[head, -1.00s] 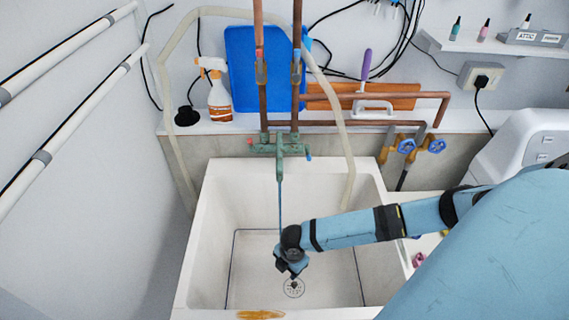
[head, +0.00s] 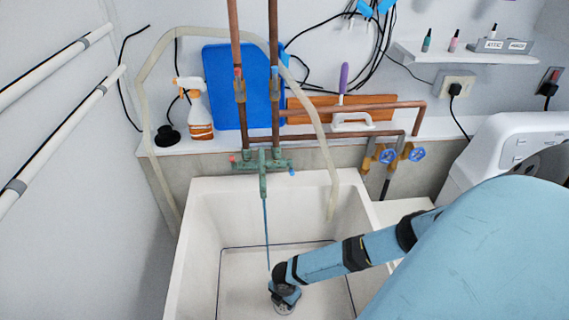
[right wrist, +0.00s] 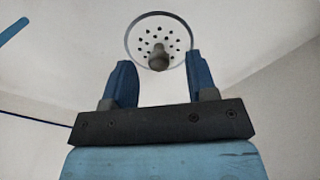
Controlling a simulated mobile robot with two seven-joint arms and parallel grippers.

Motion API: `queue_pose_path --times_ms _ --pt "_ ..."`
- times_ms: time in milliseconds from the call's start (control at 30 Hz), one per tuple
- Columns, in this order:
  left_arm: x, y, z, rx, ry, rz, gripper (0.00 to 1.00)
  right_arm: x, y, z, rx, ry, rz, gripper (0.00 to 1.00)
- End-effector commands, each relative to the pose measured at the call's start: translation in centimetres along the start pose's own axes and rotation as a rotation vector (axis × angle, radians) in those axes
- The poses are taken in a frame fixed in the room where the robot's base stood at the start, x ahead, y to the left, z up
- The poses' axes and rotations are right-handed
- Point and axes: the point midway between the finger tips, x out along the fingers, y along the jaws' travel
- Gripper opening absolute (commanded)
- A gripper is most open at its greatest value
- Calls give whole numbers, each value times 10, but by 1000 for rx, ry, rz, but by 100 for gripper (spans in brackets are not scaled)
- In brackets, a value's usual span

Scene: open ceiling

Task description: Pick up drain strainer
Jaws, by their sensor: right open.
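The drain strainer (right wrist: 160,28) is a round metal disc with holes and a grey knob in its middle. It lies on the sink floor, and the right wrist view shows it just beyond my fingertips. My right gripper (right wrist: 155,75) is open, its two blue fingers on either side of the line to the knob, and empty. In the head view my right gripper (head: 285,298) is low in the white sink (head: 205,250) and hides most of the strainer; a bit of its rim (head: 284,310) shows beneath. My left gripper is in neither view.
A spray bottle (head: 197,110) and a blue board (head: 225,85) stand on the ledge behind.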

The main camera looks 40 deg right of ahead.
Motion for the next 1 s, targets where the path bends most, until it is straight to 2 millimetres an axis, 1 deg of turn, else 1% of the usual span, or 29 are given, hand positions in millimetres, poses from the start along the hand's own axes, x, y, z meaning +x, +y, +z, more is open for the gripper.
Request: queue_pose_path --times_ms 33,133,233,433,467,500,567,600,667,1000 --pt "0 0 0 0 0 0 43 8 0 -1 2 0 0 52" --pt "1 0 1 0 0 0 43 19 0 1 1 -1 -1 52" --pt "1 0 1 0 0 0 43 22 0 0 1 0 1 52" --pt "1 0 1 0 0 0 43 22 0 0 0 0 1 52" --pt "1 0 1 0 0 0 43 22 0 0 1 0 1 45" --pt "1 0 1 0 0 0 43 22 0 0 0 0 1 36" --pt "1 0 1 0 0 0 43 22 0 0 1 0 1 22" --pt "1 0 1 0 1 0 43 22 0 0 1 0 1 13" --pt "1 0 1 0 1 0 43 22 0 0 1 0 1 0" --pt "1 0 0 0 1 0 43 20 1 1 0 0 1 0"
